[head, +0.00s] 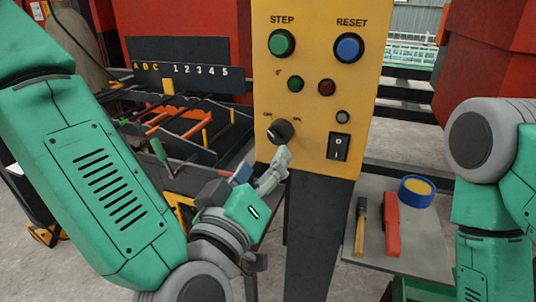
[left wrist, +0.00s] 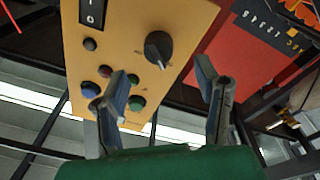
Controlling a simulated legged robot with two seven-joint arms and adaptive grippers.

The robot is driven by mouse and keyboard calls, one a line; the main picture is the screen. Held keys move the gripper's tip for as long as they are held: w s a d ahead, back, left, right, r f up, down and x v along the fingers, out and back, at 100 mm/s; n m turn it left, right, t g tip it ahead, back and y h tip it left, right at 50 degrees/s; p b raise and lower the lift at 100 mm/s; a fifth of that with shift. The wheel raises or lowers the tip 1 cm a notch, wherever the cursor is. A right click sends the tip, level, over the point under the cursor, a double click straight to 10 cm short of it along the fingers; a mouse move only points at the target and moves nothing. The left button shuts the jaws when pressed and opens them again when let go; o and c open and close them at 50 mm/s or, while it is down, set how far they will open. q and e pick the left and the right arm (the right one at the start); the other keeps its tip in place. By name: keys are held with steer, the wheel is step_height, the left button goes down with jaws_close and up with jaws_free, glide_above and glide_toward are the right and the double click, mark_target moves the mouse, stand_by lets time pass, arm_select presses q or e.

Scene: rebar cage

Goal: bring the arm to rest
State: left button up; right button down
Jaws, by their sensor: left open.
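My left gripper (head: 274,172) is open and empty in front of the yellow control panel (head: 314,90), just below the black rotary knob (head: 280,131). The left wrist view shows its two fingers spread apart (left wrist: 163,82), with the panel (left wrist: 125,35) and the knob (left wrist: 158,48) beyond them. Nothing is between the fingers. The knob's pointer is tilted; its small labels are hard to read. My left arm comes in from the left and bends up to the panel. My right arm shows at the right edge; its gripper is out of view.
The panel carries a green STEP button (head: 282,43), a blue RESET button (head: 348,47), small lamps and a black rocker switch (head: 339,146). A grey side table (head: 425,255) holds a red tool (head: 392,224) and a blue-rimmed roll (head: 416,191). A rack with bars (head: 185,125) stands behind left.

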arm_select(q)
steer(key=s+a+f+m+g+y, duration=0.1)
steer(key=s+a+f+g, duration=0.15)
steer(key=f, duration=0.65)
steer(key=s+a+f+m+g, duration=0.1)
steer(key=a+f+g, duration=0.25)
steer(key=f, duration=0.55)
steer(key=s+a+f+m+g+y, duration=0.1)
steer(key=s+a+f+g, duration=0.15)
steer(key=f, duration=0.65)
steer(key=s+a+f+m+g+y, duration=0.1)
steer(key=s+a+f+g+y, duration=0.3)
steer(key=s+a+f+g, duration=0.5)
steer(key=s+a+f, duration=0.4)
steer(key=s+a, duration=0.4)
steer(key=shift+a+f, duration=0.15)
steer(key=shift+f, duration=0.25)
